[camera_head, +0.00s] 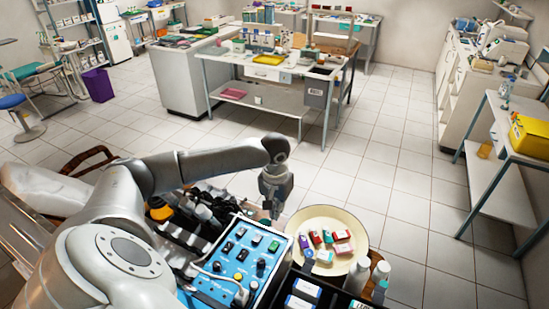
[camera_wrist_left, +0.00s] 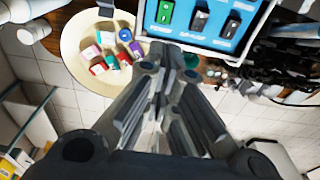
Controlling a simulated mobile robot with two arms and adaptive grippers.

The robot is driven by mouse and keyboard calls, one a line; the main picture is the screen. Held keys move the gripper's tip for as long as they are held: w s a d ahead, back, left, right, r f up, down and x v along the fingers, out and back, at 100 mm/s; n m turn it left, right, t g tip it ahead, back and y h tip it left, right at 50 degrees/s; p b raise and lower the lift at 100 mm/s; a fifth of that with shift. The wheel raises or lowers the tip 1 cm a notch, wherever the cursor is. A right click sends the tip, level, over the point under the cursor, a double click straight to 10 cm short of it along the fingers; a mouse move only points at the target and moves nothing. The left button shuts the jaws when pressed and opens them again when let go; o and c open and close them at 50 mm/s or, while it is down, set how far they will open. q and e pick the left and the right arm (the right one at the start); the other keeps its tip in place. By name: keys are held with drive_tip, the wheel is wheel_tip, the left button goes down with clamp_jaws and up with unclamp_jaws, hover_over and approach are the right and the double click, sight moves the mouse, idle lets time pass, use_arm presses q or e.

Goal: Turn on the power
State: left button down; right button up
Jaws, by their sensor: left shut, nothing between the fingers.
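A blue control panel (camera_head: 236,262) with several switches, knobs and a yellow knob sits at the bottom centre of the head view. In the left wrist view the panel (camera_wrist_left: 209,33) shows at the top, with a green rocker switch (camera_wrist_left: 165,12) and dark rocker switches (camera_wrist_left: 200,18) beside it. My left gripper (camera_head: 272,211) is above the panel's far right edge. Its fingers (camera_wrist_left: 168,62) are shut and empty, pointing towards the panel's edge in the wrist view. I cannot tell whether the fingertips touch the panel. My right gripper is not in view.
A round cream plate (camera_head: 352,265) with several small coloured blocks lies right of the panel. Dark items and bottles (camera_head: 200,214) crowd the panel's left. A workbench (camera_head: 268,73) stands farther off across open tiled floor.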

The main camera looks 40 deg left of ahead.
use_arm(q)
approach(274, 246)
drive_tip(key=w+f, duration=0.1)
drive_tip(key=f, duration=0.1)
drive_tip(key=w+f, duration=0.1)
drive_tip(key=f, duration=0.1)
drive_tip(key=w+a+f, duration=0.1)
drive_tip(key=f, duration=0.1)
drive_tip(key=shift+w+a+f+b, duration=0.1)
drive_tip(key=shift+f+b, duration=0.2)
drive_tip(key=shift+b, duration=0.1)
drive_tip(key=shift+f, duration=0.25)
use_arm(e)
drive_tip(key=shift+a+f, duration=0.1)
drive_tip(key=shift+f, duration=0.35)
